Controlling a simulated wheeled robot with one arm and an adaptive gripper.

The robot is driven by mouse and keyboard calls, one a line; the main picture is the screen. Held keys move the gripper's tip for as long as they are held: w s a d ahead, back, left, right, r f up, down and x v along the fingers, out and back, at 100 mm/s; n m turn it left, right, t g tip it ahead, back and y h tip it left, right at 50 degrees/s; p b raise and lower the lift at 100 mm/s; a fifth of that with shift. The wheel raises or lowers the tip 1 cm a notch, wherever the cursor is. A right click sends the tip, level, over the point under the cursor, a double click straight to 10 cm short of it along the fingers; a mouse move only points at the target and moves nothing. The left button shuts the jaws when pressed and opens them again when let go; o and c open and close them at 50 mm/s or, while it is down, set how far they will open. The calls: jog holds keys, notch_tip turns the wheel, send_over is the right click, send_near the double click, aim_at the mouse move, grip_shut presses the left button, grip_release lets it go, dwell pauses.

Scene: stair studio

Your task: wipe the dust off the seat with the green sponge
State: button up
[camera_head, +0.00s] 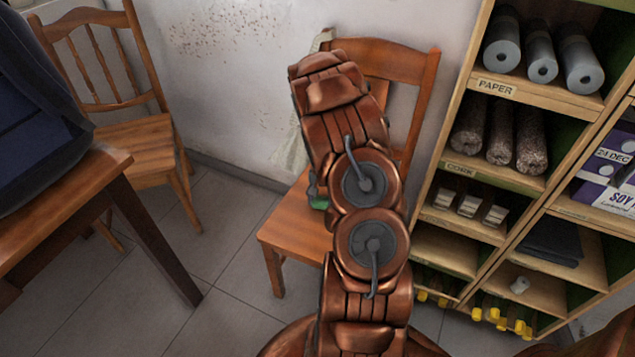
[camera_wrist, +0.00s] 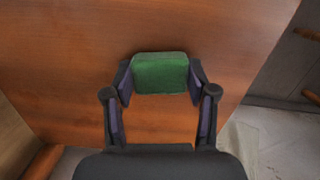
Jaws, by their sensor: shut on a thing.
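The green sponge (camera_wrist: 160,73) is between the two fingertips of my gripper (camera_wrist: 160,82) in the wrist view, with the wooden seat (camera_wrist: 70,60) behind it. In the head view a small part of the green sponge (camera_head: 320,203) shows beside my arm, over the chair seat (camera_head: 290,228). My gripper is shut on the sponge. I cannot tell whether the sponge touches the seat. My arm hides much of the chair and nearly all of my gripper in the head view. I see no clear dust on the visible part of the seat.
A shelf unit (camera_head: 468,95) with paper rolls and cork stands close on the right. A second wooden chair (camera_head: 140,145) and a table (camera_head: 110,170) are on the left. The wall (camera_head: 240,80) is behind the chair. Tiled floor (camera_head: 215,245) lies open between table and chair.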

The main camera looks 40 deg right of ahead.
jog(key=shift+d+r+p, duration=0.1)
jog(key=shift+r+p, duration=0.75)
jog(key=shift+r, duration=2.85)
